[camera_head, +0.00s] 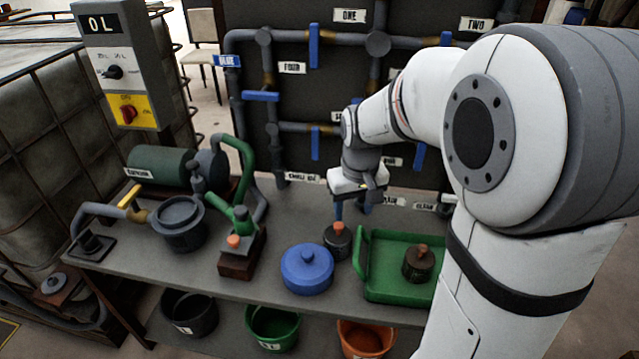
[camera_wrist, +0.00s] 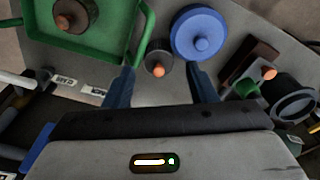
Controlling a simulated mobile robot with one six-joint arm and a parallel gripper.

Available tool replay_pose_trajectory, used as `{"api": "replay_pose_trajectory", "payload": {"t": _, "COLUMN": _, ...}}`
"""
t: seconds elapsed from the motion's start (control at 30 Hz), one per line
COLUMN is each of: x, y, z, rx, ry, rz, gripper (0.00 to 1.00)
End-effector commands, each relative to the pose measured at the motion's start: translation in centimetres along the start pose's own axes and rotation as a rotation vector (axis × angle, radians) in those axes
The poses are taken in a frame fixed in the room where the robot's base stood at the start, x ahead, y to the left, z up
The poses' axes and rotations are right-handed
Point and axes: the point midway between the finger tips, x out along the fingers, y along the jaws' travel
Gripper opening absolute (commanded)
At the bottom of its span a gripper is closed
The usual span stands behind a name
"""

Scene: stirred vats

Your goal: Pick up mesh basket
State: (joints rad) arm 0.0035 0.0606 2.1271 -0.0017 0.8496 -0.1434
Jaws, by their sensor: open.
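A small dark round piece with an orange knob (camera_head: 337,242) stands on the bench between the blue lid and the green tray; in the wrist view it (camera_wrist: 158,70) shows between and just beyond my fingertips. A similar brown piece with an orange-red knob (camera_head: 419,264) sits in the green tray, also in the wrist view (camera_wrist: 72,16). I cannot tell which of these is the mesh basket; no mesh shows clearly. My gripper (camera_head: 352,209) is open, fingers pointing down, and empty above the back of the bench, close to the first piece. In the wrist view its fingers (camera_wrist: 162,82) are spread.
The blue lid (camera_head: 307,270) and the green tray (camera_head: 392,293) flank the small piece closely. A grey pot (camera_head: 178,223) and a green-handled valve on a brown block (camera_head: 240,262) stand left. Pipes with blue handles (camera_head: 262,96) rise behind. Several buckets (camera_head: 272,325) are below.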

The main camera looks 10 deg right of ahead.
Motion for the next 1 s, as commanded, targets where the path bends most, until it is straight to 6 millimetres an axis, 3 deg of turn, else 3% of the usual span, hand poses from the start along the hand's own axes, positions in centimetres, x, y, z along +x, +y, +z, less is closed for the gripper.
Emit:
{"api": "replay_pose_trajectory", "payload": {"t": 0.03, "x": 1.6, "y": 0.2, "z": -1.9, "rx": -0.015, "ry": -0.021, "rz": -0.003, "gripper": 0.51}}
{"api": "replay_pose_trajectory", "payload": {"t": 0.2, "x": 6.5, "y": 0.9, "z": -6.8, "rx": -0.069, "ry": -0.063, "rz": -0.012, "gripper": 0.51}}
{"api": "replay_pose_trajectory", "payload": {"t": 0.4, "x": 11.1, "y": 1.4, "z": -10.0, "rx": -0.111, "ry": -0.093, "rz": -0.020, "gripper": 0.51}}
{"api": "replay_pose_trajectory", "payload": {"t": 0.63, "x": 13.5, "y": 1.5, "z": -10.8, "rx": -0.127, "ry": -0.104, "rz": -0.023, "gripper": 0.51}}
{"api": "replay_pose_trajectory", "payload": {"t": 1.0, "x": 18.0, "y": 1.1, "z": -9.8, "rx": -0.128, "ry": -0.107, "rz": -0.024, "gripper": 0.51}}
